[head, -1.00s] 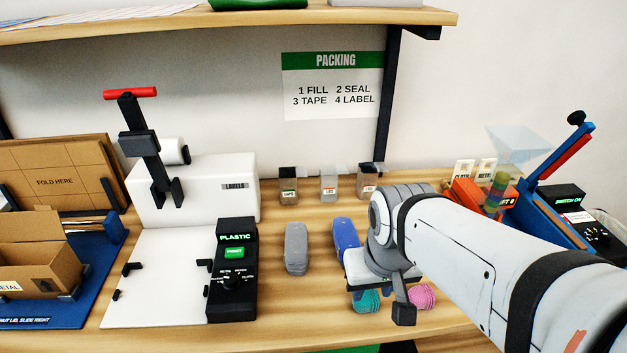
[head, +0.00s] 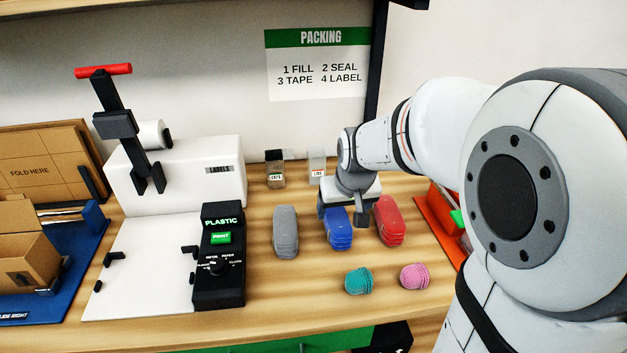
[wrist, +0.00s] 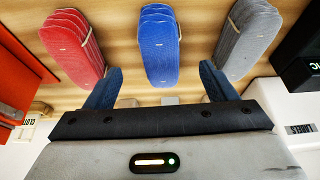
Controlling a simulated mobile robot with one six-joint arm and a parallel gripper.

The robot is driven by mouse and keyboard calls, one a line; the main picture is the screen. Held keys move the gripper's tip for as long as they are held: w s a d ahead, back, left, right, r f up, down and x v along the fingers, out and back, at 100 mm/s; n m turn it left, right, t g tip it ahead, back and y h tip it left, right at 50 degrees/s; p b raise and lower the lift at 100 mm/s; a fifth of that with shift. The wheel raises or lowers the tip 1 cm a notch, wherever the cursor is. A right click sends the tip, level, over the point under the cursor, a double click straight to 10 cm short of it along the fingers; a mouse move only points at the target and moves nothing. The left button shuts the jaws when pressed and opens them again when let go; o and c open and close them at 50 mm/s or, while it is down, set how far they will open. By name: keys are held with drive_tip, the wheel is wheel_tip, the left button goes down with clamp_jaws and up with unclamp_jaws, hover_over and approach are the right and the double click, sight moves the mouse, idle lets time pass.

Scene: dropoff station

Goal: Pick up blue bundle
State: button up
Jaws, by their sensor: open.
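The blue bundle (head: 338,236) stands on the wooden table between a grey bundle (head: 286,230) on its left and a red bundle (head: 389,220) on its right. My gripper (head: 347,207) is open, over the far end of the blue bundle and partly covering it. In the wrist view the blue bundle (wrist: 159,46) lies in line with the gap between the two blue fingers of my gripper (wrist: 160,84). The fingers look apart from it, and nothing is held. The red bundle (wrist: 75,48) and the grey bundle (wrist: 247,40) lie outside the fingers.
The black label control box (head: 218,270) and white printer (head: 190,175) stand left. An orange unit (head: 440,225) is at right.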

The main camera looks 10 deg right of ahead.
sight(337, 216)
drive_tip(key=shift+w+f, duration=0.75)
drive_tip(key=shift+w, duration=0.35)
drive_tip(key=x, duration=0.7)
drive_tip(key=shift+w+a, duration=0.1)
drive_tip(key=shift+w, duration=0.1)
drive_tip(key=shift+c, duration=0.6)
drive_tip(key=c, duration=1)
